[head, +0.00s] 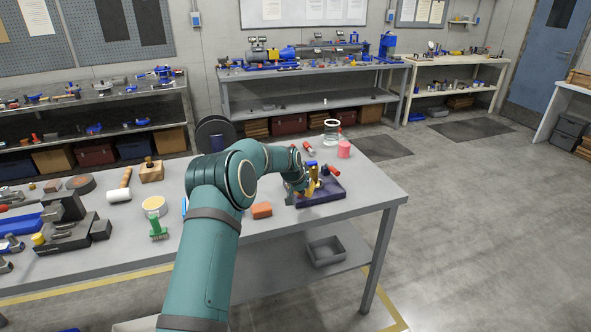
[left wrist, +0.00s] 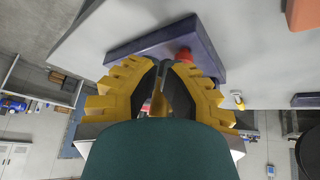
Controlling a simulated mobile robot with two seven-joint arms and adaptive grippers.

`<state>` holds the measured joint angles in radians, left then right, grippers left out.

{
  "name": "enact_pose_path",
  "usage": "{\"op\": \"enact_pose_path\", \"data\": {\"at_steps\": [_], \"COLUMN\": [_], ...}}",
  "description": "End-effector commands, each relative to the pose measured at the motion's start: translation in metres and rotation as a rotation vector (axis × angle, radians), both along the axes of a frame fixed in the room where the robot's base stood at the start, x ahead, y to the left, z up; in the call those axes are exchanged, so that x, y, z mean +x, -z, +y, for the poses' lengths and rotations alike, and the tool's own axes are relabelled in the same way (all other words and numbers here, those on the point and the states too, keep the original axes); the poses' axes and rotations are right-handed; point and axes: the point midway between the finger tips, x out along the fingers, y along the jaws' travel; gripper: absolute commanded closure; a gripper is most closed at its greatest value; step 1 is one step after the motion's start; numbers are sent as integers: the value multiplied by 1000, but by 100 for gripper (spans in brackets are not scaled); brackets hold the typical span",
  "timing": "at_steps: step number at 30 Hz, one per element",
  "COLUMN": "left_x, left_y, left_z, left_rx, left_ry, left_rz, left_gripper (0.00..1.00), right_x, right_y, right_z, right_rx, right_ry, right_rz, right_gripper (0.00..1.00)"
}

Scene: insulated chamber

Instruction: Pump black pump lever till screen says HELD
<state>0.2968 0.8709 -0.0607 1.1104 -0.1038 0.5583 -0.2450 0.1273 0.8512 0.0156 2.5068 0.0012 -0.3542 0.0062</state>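A dark blue-purple base (head: 330,192) stands near the right end of the workbench, with a red-ended part (head: 333,170) on it. The base (left wrist: 125,50) and a red part (left wrist: 184,54) also show in the left wrist view. My left gripper (head: 313,182), with yellow fingers, is low over the base. In the left wrist view its fingertips (left wrist: 160,66) are close together, and a narrow brass-coloured part (left wrist: 158,104) shows between the fingers. I cannot tell whether they grip it. I cannot make out the black lever or a screen. My right gripper is not in view.
On the grey workbench (head: 365,208), an orange-red block (head: 261,210) lies left of the base. A pink-red cylinder (head: 344,149) and a glass jar (head: 331,131) stand behind it. A green brush (head: 158,228) and a mallet (head: 119,193) lie further left. The bench's right edge is close.

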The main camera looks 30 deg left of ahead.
Motion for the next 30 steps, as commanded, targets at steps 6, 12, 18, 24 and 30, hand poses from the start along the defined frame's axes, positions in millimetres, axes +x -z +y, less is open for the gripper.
{"op": "enact_pose_path", "data": {"at_steps": [6,12,18,24,30], "left_x": [1,2,3,5,6], "left_y": [-17,-32,-46,-61,-75], "left_z": [1,2,3,4,5], "left_rx": [0,0,0,0,1], "left_ry": [0,0,0,1,1], "left_rz": [-1,-1,-1,-1,-2], "left_gripper": [100,100,100,100,100], "right_x": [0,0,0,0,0], "right_y": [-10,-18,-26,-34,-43], "right_z": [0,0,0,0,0], "right_rx": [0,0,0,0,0], "right_ry": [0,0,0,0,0], "right_rz": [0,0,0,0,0], "right_gripper": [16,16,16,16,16]}}
